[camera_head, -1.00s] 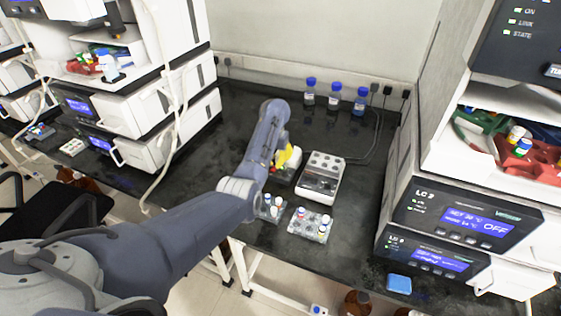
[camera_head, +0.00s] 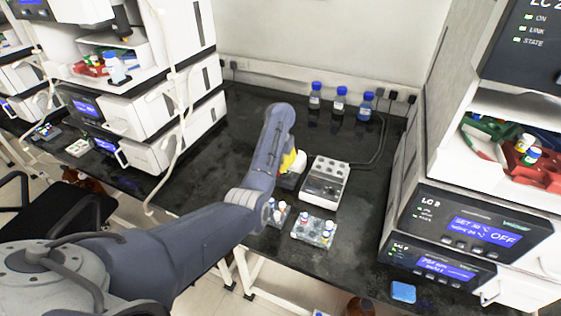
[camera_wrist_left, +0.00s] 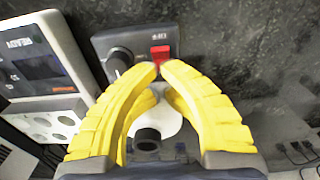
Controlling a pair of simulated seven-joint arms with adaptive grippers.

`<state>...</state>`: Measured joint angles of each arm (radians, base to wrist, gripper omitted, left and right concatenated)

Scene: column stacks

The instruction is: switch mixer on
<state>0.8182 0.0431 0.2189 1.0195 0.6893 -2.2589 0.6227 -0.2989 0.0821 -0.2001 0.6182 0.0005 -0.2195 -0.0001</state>
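The mixer shows in the left wrist view as a dark grey control box (camera_wrist_left: 104,44) with a black knob (camera_wrist_left: 119,60), a red switch (camera_wrist_left: 160,56) and a pale round top (camera_wrist_left: 158,118). In the head view my left arm hides most of it, leaving a pale part (camera_head: 299,163) beside the gripper. My left gripper (camera_wrist_left: 159,70) has yellow fingers, also seen in the head view (camera_head: 289,161). Its tips are nearly together, with a narrow gap and nothing held. They overlap the lower edge of the red switch in view; I cannot tell whether they touch. My right gripper is not in view.
A white block device (camera_head: 326,182) stands right beside the mixer. Clear vial racks (camera_head: 314,231) sit in front. Blue-capped bottles (camera_head: 340,100) stand along the back wall. Instrument stacks (camera_head: 466,228) bound the bench right and left. The bench behind the arm is mostly clear.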

